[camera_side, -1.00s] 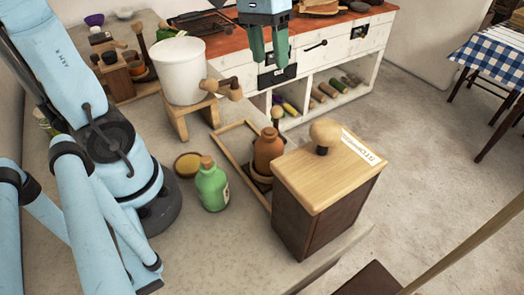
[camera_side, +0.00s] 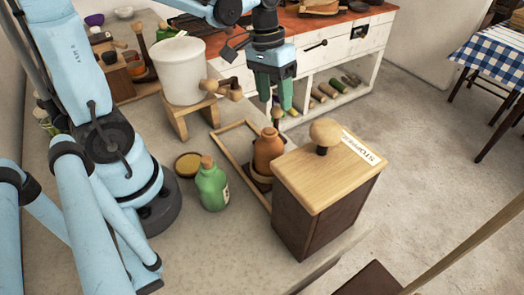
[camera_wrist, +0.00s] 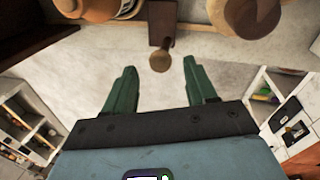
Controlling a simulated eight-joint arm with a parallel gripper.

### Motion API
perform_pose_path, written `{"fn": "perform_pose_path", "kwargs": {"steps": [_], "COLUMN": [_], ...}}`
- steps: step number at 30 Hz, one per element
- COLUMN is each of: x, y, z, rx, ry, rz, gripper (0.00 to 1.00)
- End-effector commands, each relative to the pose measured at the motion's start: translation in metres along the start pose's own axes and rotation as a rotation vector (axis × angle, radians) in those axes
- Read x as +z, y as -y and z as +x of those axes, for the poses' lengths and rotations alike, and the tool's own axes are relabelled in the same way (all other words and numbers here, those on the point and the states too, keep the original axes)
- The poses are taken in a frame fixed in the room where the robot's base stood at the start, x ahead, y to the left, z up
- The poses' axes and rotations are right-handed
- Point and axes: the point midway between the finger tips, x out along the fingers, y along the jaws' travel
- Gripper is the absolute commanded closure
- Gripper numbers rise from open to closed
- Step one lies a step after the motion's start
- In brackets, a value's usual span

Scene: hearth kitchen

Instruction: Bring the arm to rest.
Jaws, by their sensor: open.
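My gripper (camera_side: 275,100) hangs with its two green fingers pointing down, beyond the far edge of the grey counter (camera_side: 235,245) in the side view. The fingers are apart and nothing is between them. In the wrist view my gripper (camera_wrist: 161,70) also shows spread, empty fingers. A round wooden knob (camera_wrist: 160,61) on a dark post appears beyond the fingertips there; whether it lies close to them I cannot tell.
A wooden-lidded box (camera_side: 325,185) stands at the counter's right. A brown bottle (camera_side: 268,150) stands in a wooden frame, with a green bottle (camera_side: 212,187) nearer. A white bucket (camera_side: 182,72) sits on a wooden stand. White shelving (camera_side: 345,60) is behind my gripper.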

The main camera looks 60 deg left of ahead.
Motion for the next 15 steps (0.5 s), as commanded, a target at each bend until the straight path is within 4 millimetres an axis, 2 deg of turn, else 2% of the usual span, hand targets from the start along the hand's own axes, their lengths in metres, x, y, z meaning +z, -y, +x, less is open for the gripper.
{"fn": "perform_pose_path", "kwargs": {"steps": [6,15], "x": [0.0,0.001], "y": [0.0,-0.003], "z": [0.021,0.029], "rx": [0.0,0.0], "ry": [0.0,0.001], "rz": [0.001,0.001], "gripper": [0.44,0.44]}}
